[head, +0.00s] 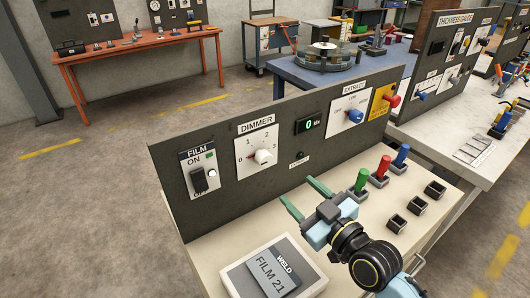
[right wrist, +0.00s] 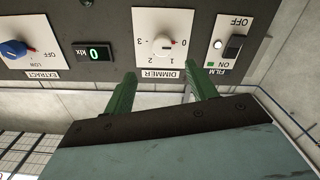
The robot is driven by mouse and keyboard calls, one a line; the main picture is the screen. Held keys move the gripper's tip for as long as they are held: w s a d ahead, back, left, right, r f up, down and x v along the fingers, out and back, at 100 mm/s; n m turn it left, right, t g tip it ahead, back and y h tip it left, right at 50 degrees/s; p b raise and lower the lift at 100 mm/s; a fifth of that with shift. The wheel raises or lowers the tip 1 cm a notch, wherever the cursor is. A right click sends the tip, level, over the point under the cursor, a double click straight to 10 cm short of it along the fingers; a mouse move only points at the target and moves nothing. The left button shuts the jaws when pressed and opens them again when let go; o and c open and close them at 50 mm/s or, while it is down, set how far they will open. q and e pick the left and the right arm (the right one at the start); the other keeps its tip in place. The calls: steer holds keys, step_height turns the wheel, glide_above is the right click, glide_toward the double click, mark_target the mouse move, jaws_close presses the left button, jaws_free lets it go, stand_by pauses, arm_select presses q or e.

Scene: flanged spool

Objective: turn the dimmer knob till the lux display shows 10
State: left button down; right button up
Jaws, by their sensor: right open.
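The dimmer knob (head: 264,156) is a white knob on a white plate marked 0 to 3, on the dark upright panel. It also shows in the right wrist view (right wrist: 162,43), where the lettering is upside down. The lux display (head: 310,125) is right of the dimmer and shows a green 0 with klx beside it; it reads 0 in the right wrist view (right wrist: 94,53) too. My right gripper (head: 303,196) is open and empty, its green fingers pointing at the panel, below and apart from the knob. My left gripper is not in view.
A film switch (head: 199,181) is left of the dimmer, and a blue extract knob (head: 355,116) and red knob (head: 392,101) are to the right. A white box labelled Film 21 (head: 235,278) lies on the bench. Green, red and blue handles (head: 383,167) stand right of my gripper.

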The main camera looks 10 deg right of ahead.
glide_toward(267, 163)
steer(key=w, duration=0.2)
steer(key=x, duration=0.7)
steer(key=shift+s+a, duration=0.1)
steer(key=shift+a, duration=0.2)
steer(key=shift+w+a, duration=0.1)
steer(key=shift+w, duration=0.15)
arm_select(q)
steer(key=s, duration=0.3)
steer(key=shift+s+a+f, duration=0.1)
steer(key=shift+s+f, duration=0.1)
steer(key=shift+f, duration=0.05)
arm_select(e)
steer(key=c, duration=1)
